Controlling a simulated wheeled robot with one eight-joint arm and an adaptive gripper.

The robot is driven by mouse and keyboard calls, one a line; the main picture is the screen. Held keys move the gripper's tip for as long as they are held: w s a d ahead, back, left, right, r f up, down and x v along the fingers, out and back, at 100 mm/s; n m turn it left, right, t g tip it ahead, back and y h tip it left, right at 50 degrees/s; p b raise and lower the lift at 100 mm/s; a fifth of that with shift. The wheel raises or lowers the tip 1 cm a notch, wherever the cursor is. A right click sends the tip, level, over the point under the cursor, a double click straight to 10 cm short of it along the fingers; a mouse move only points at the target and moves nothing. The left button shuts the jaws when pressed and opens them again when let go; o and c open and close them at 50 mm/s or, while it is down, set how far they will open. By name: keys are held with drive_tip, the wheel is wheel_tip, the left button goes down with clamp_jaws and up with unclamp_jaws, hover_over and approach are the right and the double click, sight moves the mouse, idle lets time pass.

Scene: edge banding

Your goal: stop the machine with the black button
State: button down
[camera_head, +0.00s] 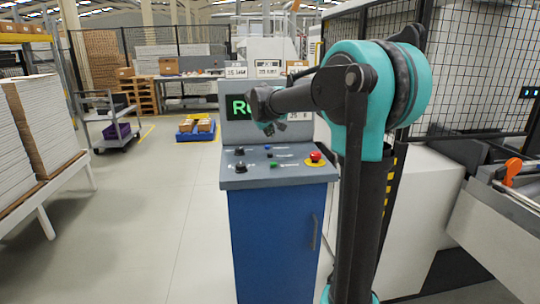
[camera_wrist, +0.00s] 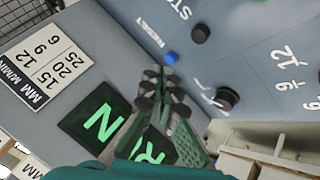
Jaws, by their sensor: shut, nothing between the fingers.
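The black button (camera_wrist: 200,33) shows in the wrist view at the top, beside STOP lettering. In the head view it is a small dark spot (camera_head: 270,156) between the blue button (camera_head: 268,147) and the green button (camera_head: 274,165). My gripper (camera_wrist: 160,84) is shut and empty. Its fingertips appear just below the blue button (camera_wrist: 171,57), labelled RESET, with the black button farther up and right. In the head view my gripper (camera_head: 270,128) is in front of the screen, above the button panel. No contact with a button is visible.
The screen (camera_head: 238,107) shows green letters, partly hidden by my arm. Black knobs (camera_head: 239,151) sit at the panel's left, and one shows in the wrist view (camera_wrist: 227,97). A red mushroom button (camera_head: 316,156) is at the right. The floor left of the blue cabinet (camera_head: 270,240) is clear.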

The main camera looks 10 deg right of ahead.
sight(270, 154)
drive_tip(key=shift+f, duration=3.7)
drive_tip(key=shift+r, duration=0.9)
drive_tip(key=shift+r, duration=2.5)
